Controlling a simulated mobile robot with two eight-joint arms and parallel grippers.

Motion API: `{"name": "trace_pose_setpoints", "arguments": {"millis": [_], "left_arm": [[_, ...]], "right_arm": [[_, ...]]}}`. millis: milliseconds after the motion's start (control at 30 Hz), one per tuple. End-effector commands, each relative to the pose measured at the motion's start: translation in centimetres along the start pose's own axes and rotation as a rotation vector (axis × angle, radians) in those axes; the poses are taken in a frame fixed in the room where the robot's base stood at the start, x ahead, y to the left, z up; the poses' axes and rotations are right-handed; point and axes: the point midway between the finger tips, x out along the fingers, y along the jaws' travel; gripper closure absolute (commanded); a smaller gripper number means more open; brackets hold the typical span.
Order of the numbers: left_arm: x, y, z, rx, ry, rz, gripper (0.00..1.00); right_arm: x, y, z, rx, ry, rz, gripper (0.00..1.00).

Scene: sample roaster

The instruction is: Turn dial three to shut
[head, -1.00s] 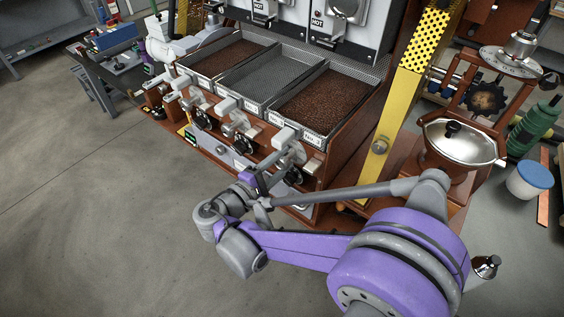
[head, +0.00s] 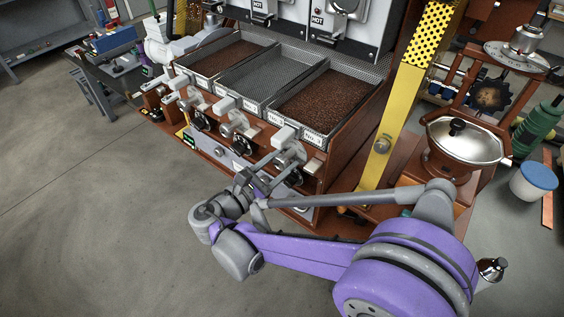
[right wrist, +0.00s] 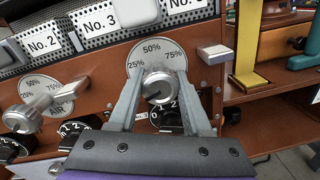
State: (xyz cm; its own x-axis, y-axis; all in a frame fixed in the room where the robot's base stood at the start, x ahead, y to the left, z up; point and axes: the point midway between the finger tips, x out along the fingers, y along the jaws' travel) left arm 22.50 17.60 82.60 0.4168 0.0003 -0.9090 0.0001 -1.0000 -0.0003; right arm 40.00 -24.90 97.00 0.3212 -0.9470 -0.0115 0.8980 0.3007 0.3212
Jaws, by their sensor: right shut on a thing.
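In the right wrist view, a round plate marked 25%, 50% and 75% (right wrist: 168,52) sits on the wooden front below the No. 3 label (right wrist: 100,18). A silver knob (right wrist: 159,88) stands out from it, between the fingers of my right gripper (right wrist: 159,84). The gripper is shut on this knob. The knob's pointer direction is not clear. A black numbered dial (right wrist: 168,119) lies just below and is partly hidden by the fingers. In the head view, my right gripper (head: 262,173) reaches the rightmost station of the roaster (head: 322,166). My left gripper is not in view.
A similar silver knob (right wrist: 22,118) and black dial (right wrist: 78,128) are on the left in the wrist view. A small grey block (right wrist: 215,54) juts out on the right. Trays of beans (head: 318,102) sit above, and a yellow post (head: 400,120) stands right. The floor at left is clear.

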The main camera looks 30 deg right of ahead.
Motion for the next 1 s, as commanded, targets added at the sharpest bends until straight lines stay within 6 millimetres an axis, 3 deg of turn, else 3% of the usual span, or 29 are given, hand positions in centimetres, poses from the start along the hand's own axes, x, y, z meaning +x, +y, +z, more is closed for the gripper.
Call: {"name": "trace_pose_setpoints", "arguments": {"millis": [400, 900, 933, 1000], "left_arm": [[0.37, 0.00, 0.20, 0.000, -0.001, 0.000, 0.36], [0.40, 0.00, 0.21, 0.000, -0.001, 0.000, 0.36], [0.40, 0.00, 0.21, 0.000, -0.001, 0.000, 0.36], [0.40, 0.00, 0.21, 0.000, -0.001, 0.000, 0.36]], "right_arm": [[0.00, 0.18, 0.12, -0.168, -0.015, 0.006, 1.00], [0.00, 0.19, 0.12, -0.186, -0.016, 0.006, 1.00], [0.00, 0.19, 0.12, -0.186, -0.016, 0.006, 0.49], [0.00, 0.17, 0.10, -0.186, -0.015, 0.005, 0.37]]}}
